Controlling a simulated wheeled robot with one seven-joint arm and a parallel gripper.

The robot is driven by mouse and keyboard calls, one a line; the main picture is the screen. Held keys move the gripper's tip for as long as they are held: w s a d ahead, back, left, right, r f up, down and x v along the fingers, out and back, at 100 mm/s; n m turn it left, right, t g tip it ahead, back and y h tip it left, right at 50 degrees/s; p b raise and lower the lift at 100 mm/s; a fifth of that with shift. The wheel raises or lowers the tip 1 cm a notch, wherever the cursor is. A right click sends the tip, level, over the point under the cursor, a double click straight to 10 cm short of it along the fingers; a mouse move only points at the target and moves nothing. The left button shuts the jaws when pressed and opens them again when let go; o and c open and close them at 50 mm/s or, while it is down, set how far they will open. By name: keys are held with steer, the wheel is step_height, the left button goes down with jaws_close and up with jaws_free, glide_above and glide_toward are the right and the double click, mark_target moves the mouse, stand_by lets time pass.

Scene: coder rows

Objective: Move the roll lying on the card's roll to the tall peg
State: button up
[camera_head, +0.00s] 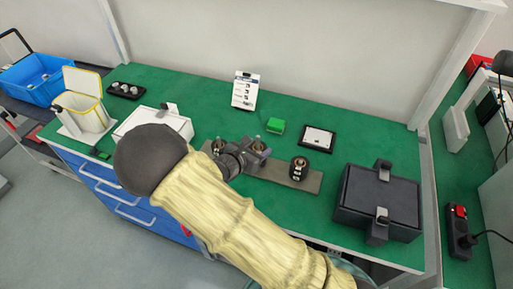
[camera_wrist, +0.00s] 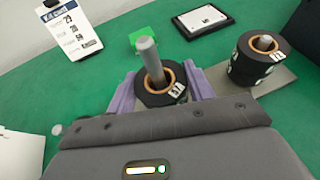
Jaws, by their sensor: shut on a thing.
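My gripper (camera_wrist: 160,92) is shut on a black roll (camera_wrist: 163,96) with a copper-coloured core and a small white label. A tall grey peg (camera_wrist: 149,60) stands up through this roll's core. The roll is low on the peg; its underside is hidden. In the head view my gripper (camera_head: 250,157) is at the middle of the peg board (camera_head: 300,183). To the right, black rolls with white labels are stacked (camera_wrist: 258,62) around a shorter peg. Another roll (camera_head: 217,146) shows at the board's left end, partly hidden by my arm.
A green block (camera_head: 276,126) and a dark-framed tablet (camera_head: 319,138) lie behind the board. A black case (camera_head: 376,205) stands at right. A white box (camera_head: 170,121), a yellow-rimmed bin (camera_head: 84,112) and a black tray (camera_head: 126,90) stand at left.

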steer(key=shift+f+b, duration=0.65)
steer(key=shift+f, duration=0.2)
stand_by(0.5)
steer(key=o, duration=1.1)
steer(key=v, duration=1.7)
steer(key=shift+s+a, duration=0.15)
